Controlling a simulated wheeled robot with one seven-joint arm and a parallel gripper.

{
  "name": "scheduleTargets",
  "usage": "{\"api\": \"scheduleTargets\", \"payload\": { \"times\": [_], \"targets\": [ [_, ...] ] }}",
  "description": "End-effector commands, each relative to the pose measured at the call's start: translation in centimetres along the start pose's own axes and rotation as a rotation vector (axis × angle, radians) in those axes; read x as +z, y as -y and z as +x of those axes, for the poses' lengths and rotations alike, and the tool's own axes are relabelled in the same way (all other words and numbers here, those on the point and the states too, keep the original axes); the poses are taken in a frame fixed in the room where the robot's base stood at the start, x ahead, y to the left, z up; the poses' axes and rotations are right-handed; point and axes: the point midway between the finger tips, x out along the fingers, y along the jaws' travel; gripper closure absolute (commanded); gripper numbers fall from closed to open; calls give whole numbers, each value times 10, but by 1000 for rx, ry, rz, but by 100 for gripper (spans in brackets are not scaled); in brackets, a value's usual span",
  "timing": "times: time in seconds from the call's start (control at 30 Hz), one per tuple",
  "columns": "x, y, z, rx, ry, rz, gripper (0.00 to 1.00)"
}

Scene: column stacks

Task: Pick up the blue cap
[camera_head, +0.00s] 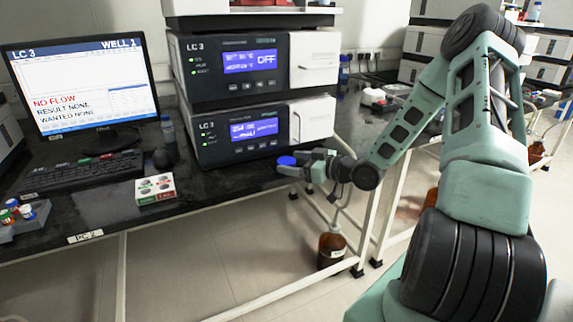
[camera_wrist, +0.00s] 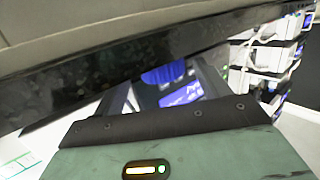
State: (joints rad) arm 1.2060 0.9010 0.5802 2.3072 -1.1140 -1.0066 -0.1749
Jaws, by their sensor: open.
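The blue cap (camera_head: 286,160) shows at the front edge of the black bench, right at my gripper's fingertips in the head view. In the wrist view the ridged blue cap (camera_wrist: 163,75) lies between the two finger ends. My gripper (camera_head: 296,164) is open and reaches in from the right, low beside the bench edge. Its fingers also show in the wrist view (camera_wrist: 166,84), one on each side of the cap. I cannot tell whether either finger touches the cap. What lies under the cap is hidden.
Two stacked LC 3 units (camera_head: 238,133) stand just behind the cap. The black bench edge (camera_wrist: 150,52) runs close by the fingers. A monitor (camera_head: 84,82), keyboard (camera_head: 83,172) and small box (camera_head: 155,189) are to the left.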

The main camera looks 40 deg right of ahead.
Motion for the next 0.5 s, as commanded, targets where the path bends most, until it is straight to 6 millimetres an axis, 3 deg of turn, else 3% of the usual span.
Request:
{"api": "scheduleTargets", "payload": {
  "times": [0.23,0.5],
  "targets": [
    [0,4,36,-3,-1,-1,25],
    [0,4,44,-1,0,0,25]
  ]
}}
